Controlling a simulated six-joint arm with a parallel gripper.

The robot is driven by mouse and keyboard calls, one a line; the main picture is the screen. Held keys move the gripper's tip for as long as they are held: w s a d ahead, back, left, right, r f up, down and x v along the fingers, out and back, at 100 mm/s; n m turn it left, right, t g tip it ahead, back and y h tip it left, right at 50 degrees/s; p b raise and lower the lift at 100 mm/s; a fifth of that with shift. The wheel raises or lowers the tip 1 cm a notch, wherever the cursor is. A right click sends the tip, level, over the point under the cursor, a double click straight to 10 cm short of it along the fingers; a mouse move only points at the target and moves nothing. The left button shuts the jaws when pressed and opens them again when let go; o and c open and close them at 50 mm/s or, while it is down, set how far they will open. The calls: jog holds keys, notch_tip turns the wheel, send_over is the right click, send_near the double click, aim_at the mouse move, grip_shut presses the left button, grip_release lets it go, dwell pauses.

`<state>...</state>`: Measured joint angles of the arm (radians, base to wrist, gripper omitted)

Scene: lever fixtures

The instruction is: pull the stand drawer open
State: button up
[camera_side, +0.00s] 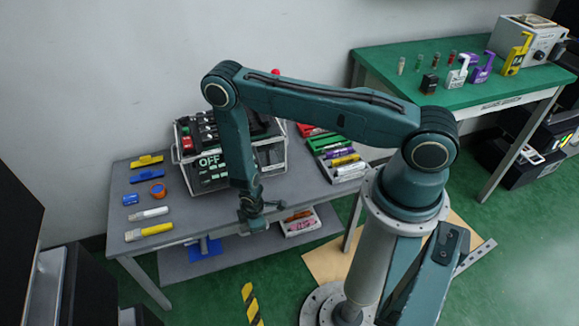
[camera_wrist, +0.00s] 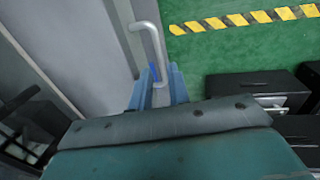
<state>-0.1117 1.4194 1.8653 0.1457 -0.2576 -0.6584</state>
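In the wrist view, a bent light-grey bar handle (camera_wrist: 151,38) stands out from a pale grey front panel (camera_wrist: 108,60). My gripper (camera_wrist: 161,68) has its two blue fingers on either side of the handle's lower end. The fingers are apart with the bar between them; whether they press on it is not clear. In the side view, my gripper (camera_side: 255,219) is low at the front edge of the grey table (camera_side: 190,222). The drawer and its handle cannot be made out there, behind my arm. How far the drawer stands out cannot be told.
A white tray of small items (camera_side: 300,222) is close right of my gripper. Yellow-black floor tape (camera_side: 251,303) lies in front.

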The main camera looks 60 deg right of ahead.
jog(key=shift+w+d+f, duration=0.1)
jog(key=shift+d+f, duration=0.05)
jog(key=shift+f, duration=0.8)
jog(key=shift+w+d+f, duration=0.1)
jog(key=shift+f, duration=0.8)
grip_shut()
